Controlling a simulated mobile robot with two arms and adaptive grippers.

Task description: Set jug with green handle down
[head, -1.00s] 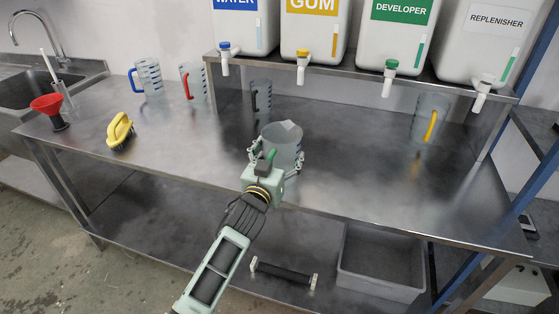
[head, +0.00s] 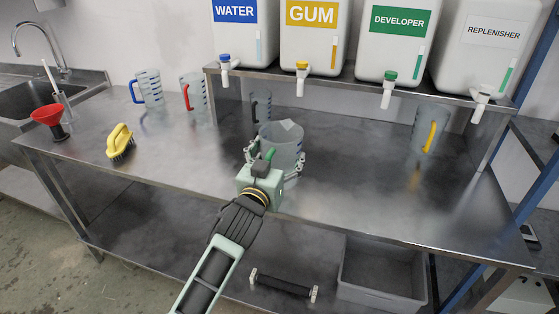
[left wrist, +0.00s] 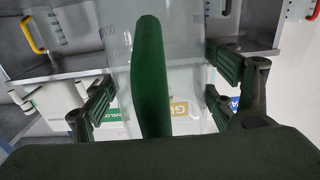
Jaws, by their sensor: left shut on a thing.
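The clear jug with the green handle (head: 287,146) is in the middle of the head view, above or on the steel table near its front edge. My left gripper (head: 274,166) is shut on it, with fingers on both sides of the jug. In the left wrist view, the green handle (left wrist: 150,75) stands between my left gripper's fingers (left wrist: 160,90), which press on the clear wall. The jug looks about upright. Its base is hidden behind my gripper, so I cannot tell if it touches the table. My right gripper is out of view.
Jugs with blue (head: 148,87), red (head: 193,93), black (head: 260,105) and yellow (head: 428,132) handles stand along the back of the table. A yellow brush (head: 120,143) and red funnel (head: 48,115) are at left. Labelled tanks (head: 312,40) sit on the shelf above.

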